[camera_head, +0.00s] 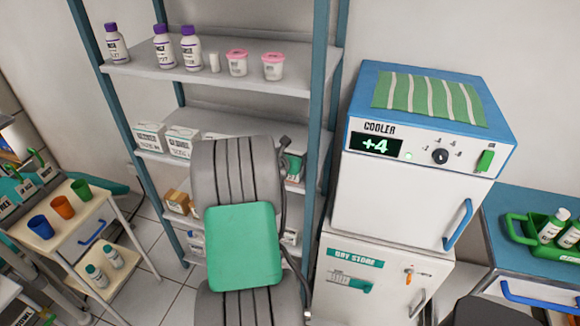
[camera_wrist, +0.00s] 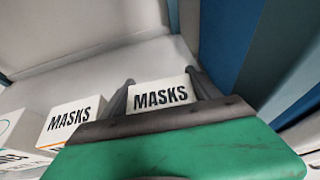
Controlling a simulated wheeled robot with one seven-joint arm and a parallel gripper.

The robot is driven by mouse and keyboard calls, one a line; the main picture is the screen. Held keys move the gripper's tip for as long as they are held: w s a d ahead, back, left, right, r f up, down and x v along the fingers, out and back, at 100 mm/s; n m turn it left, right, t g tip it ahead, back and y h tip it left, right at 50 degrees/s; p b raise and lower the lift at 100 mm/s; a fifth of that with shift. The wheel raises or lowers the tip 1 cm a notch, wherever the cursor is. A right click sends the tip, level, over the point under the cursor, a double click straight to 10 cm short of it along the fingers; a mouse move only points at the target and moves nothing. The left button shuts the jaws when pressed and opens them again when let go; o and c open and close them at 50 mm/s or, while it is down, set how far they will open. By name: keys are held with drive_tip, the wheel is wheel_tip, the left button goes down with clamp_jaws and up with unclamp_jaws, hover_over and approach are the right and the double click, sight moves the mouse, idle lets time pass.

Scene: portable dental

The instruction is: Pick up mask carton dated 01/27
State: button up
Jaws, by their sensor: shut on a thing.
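In the wrist view, my gripper (camera_wrist: 162,90) is shut on a white carton (camera_wrist: 160,93) lettered MASKS, with one dark finger on each side of it. The carton's lower part is hidden behind the gripper's dark edge and green body. No date can be read on it. A second white MASKS carton (camera_wrist: 68,122) stands to its left, apart from the fingers. In the head view, I cannot make out my gripper or the held carton, as the middle of the shelving is covered.
In the wrist view, another white carton (camera_wrist: 18,135) stands at far left, and a blue upright (camera_wrist: 240,60) rises close on the right. In the head view, the cooler (camera_head: 405,195) stands right of the shelf unit, and a trolley (camera_head: 62,228) with cups is at left.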

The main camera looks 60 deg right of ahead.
drive_tip(key=shift+c, duration=1.3)
drive_tip(key=shift+r, duration=0.1)
